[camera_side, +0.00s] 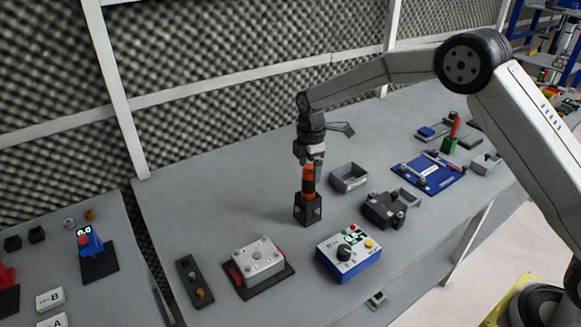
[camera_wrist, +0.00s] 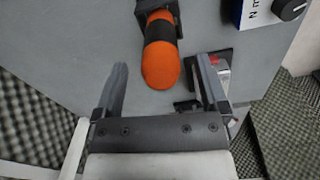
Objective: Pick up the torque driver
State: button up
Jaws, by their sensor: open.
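The torque driver (camera_side: 308,181), orange with a black band, stands upright in a black holder (camera_side: 307,210) on the grey table in the side view. In the wrist view the driver (camera_wrist: 160,66) shows its rounded orange end just beyond the fingers, between their lines. My gripper (camera_side: 309,161) is directly above the driver and points down, its fingertips close to the driver's top. In the wrist view my gripper (camera_wrist: 160,80) is open and empty. Whether the fingertips touch the driver cannot be told.
A blue and white box with a knob (camera_side: 348,255) stands front right of the holder. A grey box on a dark base (camera_side: 258,265) is front left. A small grey bin (camera_side: 349,177) and a dark fixture (camera_side: 385,210) are to the right. The table left of the holder is clear.

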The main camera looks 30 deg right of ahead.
aim_at(309, 176)
jog(key=shift+f, duration=1.7)
jog(key=shift+r, duration=0.1)
grip_shut()
